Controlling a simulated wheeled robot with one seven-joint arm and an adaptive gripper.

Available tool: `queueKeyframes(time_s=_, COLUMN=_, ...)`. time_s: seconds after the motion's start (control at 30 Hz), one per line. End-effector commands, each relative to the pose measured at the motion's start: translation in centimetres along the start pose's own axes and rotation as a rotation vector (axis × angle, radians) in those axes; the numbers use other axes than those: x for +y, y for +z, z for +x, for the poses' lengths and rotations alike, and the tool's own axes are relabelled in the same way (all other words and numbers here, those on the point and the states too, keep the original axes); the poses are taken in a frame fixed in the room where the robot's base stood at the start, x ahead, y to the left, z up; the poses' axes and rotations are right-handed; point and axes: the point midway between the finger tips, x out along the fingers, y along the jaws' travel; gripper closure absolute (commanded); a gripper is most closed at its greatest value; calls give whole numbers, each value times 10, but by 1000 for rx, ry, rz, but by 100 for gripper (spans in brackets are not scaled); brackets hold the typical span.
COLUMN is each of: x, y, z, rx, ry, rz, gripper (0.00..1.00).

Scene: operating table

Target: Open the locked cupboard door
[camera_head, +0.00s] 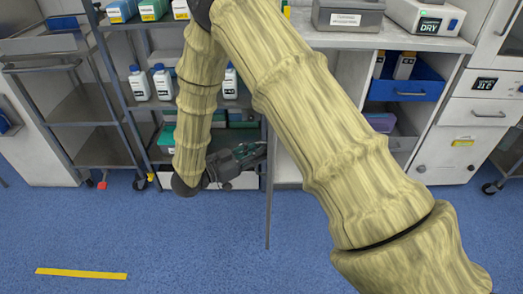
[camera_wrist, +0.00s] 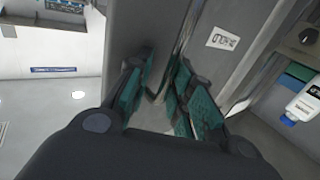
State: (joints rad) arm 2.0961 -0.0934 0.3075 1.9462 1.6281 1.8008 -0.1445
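My gripper (camera_head: 250,157) is low in front of the shelving in the head view, pointing right toward a thin grey upright panel edge (camera_head: 268,205). This looks like the cupboard door seen edge-on, standing out from the cupboard over the floor. In the wrist view my gripper (camera_wrist: 164,72) has its two teal-padded fingers apart. A grey metal panel (camera_wrist: 232,62) with a small white label (camera_wrist: 224,38) lies just beyond them. A shiny strip shows between the fingers; I cannot tell whether they touch it. The lock and handle are not clearly visible.
A grey shelf rack with white bottles (camera_head: 139,84) stands behind my arm. A counter (camera_head: 390,42) and a blue drawer (camera_head: 405,88) are at the right. A trolley (camera_head: 75,100) is at the left. My sleeved arm hides much of the cupboard.

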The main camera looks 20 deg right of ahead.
Motion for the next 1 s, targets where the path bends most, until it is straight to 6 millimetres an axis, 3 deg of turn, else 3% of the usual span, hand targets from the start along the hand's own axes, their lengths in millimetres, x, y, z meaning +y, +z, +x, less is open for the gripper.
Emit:
queueKeyframes(time_s=0.3, x=-1, y=1, z=-60, rx=-1, ry=-4, rz=-1, gripper=68)
queueKeyframes(time_s=0.5, x=-1, y=2, z=-87, rx=-4, ry=-3, rz=-2, gripper=68)
queueKeyframes(time_s=0.7, x=-1, y=3, z=-99, rx=-4, ry=-3, rz=-3, gripper=68)
queueKeyframes(time_s=1.0, x=-1, y=4, z=-100, rx=-5, ry=-3, rz=-4, gripper=68)
